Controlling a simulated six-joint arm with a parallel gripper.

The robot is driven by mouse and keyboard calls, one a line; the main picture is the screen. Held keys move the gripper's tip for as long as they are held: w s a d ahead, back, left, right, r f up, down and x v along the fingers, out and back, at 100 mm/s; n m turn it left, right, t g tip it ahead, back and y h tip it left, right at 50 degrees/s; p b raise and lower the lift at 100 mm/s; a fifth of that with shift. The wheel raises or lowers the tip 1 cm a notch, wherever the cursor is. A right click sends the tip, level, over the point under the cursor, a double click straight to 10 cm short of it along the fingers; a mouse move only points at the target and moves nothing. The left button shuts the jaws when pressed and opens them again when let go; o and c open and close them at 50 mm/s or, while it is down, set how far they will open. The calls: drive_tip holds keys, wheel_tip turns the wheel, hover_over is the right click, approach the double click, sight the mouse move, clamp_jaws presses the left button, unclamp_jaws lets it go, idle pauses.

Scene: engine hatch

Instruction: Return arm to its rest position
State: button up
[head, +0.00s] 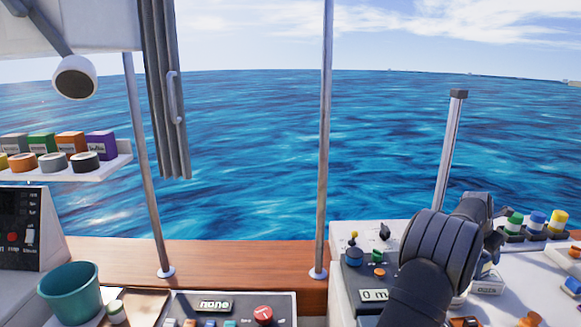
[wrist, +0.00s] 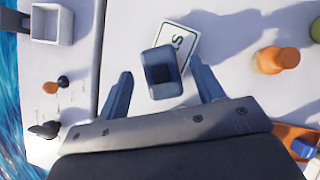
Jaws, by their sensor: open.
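My arm (head: 432,262) rises at the right of the head view, over the white console. In the wrist view my gripper (wrist: 160,69) is open, its two blue fingers spread apart. A small blue-grey hollow block (wrist: 161,72) shows between the fingers, with a gap on each side. It stands over or beside a white card with dark letters (wrist: 184,42); whether it touches the card I cannot tell. In the head view the arm hides much of the console behind it, and the fingertips are not clear.
The white console (head: 345,235) carries a small lever (head: 384,231) and several coloured-cap bottles (head: 537,222). A metal post (head: 451,150) stands behind the arm. A teal bucket (head: 70,295) is far left.

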drive_tip(key=shift+f, duration=0.8)
drive_tip(key=v, duration=1.1)
drive_tip(key=x, duration=1.1)
drive_tip(key=shift+f, duration=0.2)
wheel_tip(320, 180, up, 5)
drive_tip(key=shift+s+d+f, duration=0.1)
drive_tip(key=shift+s, duration=0.05)
drive_tip(key=s+d+r, duration=0.3)
drive_tip(key=s+r, duration=0.4)
drive_tip(key=s, duration=0.5)
drive_tip(key=s+d+f+m+g, duration=0.1)
drive_tip(key=s+d+f+m, duration=0.2)
drive_tip(key=s+d, duration=0.45)
drive_tip(key=s+d+f+m+g, duration=0.1)
drive_tip(key=s+d+f+m, duration=0.2)
drive_tip(key=s+d, duration=0.5)
drive_tip(key=w+d+f, duration=0.2)
drive_tip(key=w+f, duration=0.3)
drive_tip(key=w, duration=0.5)
drive_tip(key=shift+f+h, duration=0.2)
drive_tip(key=shift+h, duration=0.2)
